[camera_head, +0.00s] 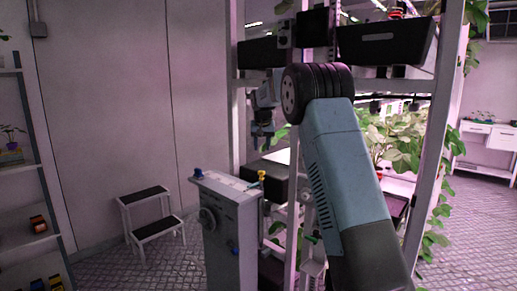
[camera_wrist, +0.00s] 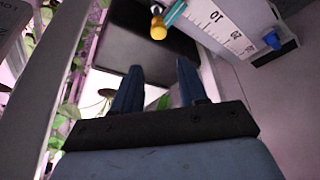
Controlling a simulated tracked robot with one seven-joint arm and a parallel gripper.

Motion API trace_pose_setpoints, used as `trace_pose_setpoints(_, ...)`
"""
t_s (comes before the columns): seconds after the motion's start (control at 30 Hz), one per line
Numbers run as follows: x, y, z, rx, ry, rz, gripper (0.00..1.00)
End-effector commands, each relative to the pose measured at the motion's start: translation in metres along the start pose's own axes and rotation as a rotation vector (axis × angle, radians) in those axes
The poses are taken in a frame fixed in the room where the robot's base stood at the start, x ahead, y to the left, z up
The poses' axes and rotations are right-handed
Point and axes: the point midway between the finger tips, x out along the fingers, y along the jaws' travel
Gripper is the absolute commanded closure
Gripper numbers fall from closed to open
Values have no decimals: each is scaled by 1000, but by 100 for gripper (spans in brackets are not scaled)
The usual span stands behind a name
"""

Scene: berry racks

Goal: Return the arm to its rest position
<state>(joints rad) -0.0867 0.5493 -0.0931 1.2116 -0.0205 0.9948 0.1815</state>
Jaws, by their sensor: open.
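My gripper (camera_wrist: 160,66) is open and empty in the wrist view, its two dark blue fingers apart with nothing between them. In the head view my gripper (camera_head: 262,140) is small and points down beside the rack upright, above and behind the grey cabinet (camera_head: 228,228). My blue-grey arm rises from the lower right to a black ringed joint and bends over toward the left. Part of my forearm is hidden behind that joint.
The cabinet carries yellow and blue knobs. The rack (camera_head: 440,125) holds black crates (camera_head: 385,42) and leafy plants (camera_head: 400,138). A dark box (camera_wrist: 148,48) lies beyond the fingers. A step stool (camera_head: 150,212) stands left, with clear floor around it; a shelf (camera_head: 38,170) is far left.

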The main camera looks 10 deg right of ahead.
Motion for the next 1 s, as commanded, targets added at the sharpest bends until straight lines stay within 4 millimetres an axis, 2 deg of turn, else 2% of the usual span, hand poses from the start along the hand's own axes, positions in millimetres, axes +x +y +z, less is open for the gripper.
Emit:
trace_pose_setpoints(0.17,-21,5,11,-1,5,-5,58)
trace_pose_setpoints(0.37,-73,19,47,-7,13,-20,58)
trace_pose_setpoints(0.7,-152,42,129,-27,28,-43,58)
trace_pose_setpoints(1.0,-202,59,216,-50,43,-58,58)
